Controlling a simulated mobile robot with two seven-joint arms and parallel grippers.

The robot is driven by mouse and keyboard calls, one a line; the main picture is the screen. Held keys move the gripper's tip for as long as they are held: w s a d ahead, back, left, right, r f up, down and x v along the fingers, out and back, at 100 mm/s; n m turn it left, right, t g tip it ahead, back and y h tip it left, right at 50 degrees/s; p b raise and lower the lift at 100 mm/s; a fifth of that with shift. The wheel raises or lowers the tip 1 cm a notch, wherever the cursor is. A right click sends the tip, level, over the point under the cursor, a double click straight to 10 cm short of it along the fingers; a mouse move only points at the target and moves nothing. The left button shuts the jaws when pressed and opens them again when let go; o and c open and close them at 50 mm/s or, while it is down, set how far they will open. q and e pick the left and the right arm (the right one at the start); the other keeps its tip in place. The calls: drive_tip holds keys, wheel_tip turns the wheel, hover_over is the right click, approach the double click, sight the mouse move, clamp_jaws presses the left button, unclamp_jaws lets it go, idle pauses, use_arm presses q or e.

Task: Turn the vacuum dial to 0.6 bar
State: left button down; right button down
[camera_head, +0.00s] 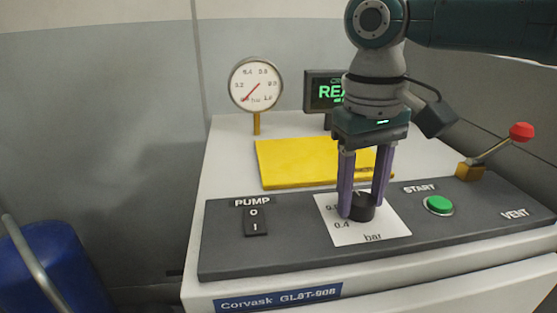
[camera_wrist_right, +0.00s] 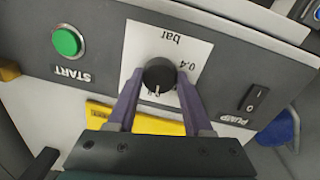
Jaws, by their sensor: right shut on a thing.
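The vacuum dial (camera_head: 364,212) is a black knob on a white scale plate (camera_head: 383,230) in the machine's dark front panel. In the right wrist view, the dial (camera_wrist_right: 160,73) has a white mark toward the panel's far side. The scale shows 0.4 and "bar"; other numbers are partly hidden by my fingers. My right gripper (camera_head: 361,200) points down and is shut on the dial, one purple finger on each side; its fingers also show in the right wrist view (camera_wrist_right: 159,84). My left gripper is not in view.
A round gauge (camera_head: 256,84) has its red needle toward the lower left, near 0.0. A green-lettered screen (camera_head: 325,92) is partly hidden. A yellow plate (camera_head: 290,163) lies behind the panel. The pump switch (camera_head: 256,222), green start button (camera_head: 438,204) and red-knobbed vent lever (camera_head: 521,131) flank the dial.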

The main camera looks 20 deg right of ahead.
drive_tip(key=n+p, duration=0.2)
drive_tip(key=shift+s+r+p, duration=0.1)
drive_tip(key=shift+r+p, duration=0.15)
drive_tip(key=shift+p, duration=0.1)
drive_tip(key=n+p, duration=0.2)
drive_tip(key=n, duration=0.1)
drive_tip(key=n+p, duration=0.1)
drive_tip(key=n, duration=0.1)
drive_tip(key=shift+f+n, duration=0.15)
drive_tip(key=shift+n, duration=0.15)
drive_tip(key=shift+n+p, duration=0.5)
drive_tip(key=shift+n, duration=1)
drive_tip(key=shift+f, duration=0.1)
drive_tip(key=shift+c, duration=1.5)
unclamp_jaws()
